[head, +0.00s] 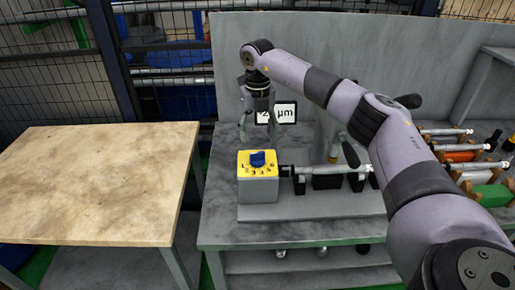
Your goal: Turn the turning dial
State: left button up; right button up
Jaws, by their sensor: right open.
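The turning dial (257,159) is a blue knob on the yellow, numbered top of a grey box (258,189). The box stands on the grey bench in the middle of the head view. My right gripper (257,137) hangs from the arm that comes in from the right. It points down, open and empty, above and behind the dial in the picture. I cannot see it touching the knob. My left gripper does not show.
A spindle with a metal cylinder (320,169) sits right of the dial box. A small display (276,113) reading in µm stands behind. Racked cylinders (485,165) lie at the right. A bare wooden table (90,185) is at the left, across a gap.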

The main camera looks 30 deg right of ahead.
aim_at(257, 152)
notch_tip(257, 152, down, 7)
jog(key=shift+f+p, duration=0.15)
jog(key=shift+p, duration=0.4)
jog(key=shift+c, duration=0.4)
jog(key=c, duration=1.1)
